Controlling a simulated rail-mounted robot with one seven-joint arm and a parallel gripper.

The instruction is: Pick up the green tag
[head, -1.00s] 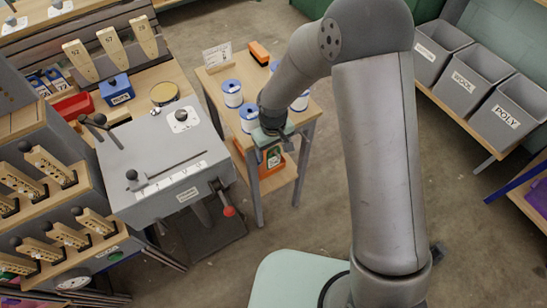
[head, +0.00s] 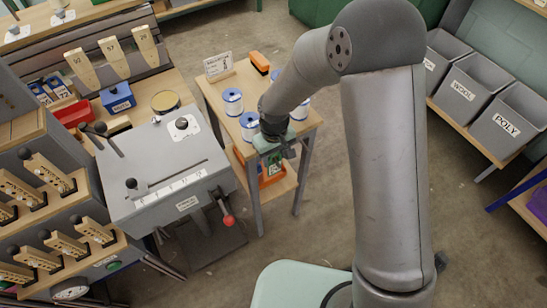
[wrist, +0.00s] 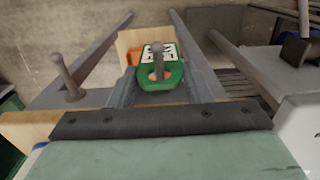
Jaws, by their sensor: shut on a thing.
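The green tag (wrist: 174,78), with a white label printed in black, shows in the middle of the wrist view. My gripper (wrist: 160,88) is shut on it, one finger at each side of the tag. A grey peg (wrist: 157,62) with a rounded end stands in front of the label; I cannot tell whether the tag still hangs on it. In the head view my gripper (head: 272,154) is at the front edge of the small wooden table (head: 229,90), and the tag is mostly hidden there.
A second peg (wrist: 66,76) stands to the left in the wrist view. Blue-and-white spools (head: 232,102) stand on the table, and an orange thing (head: 272,180) sits on its lower shelf. A grey machine (head: 165,165) is to the left. Open floor lies to the right.

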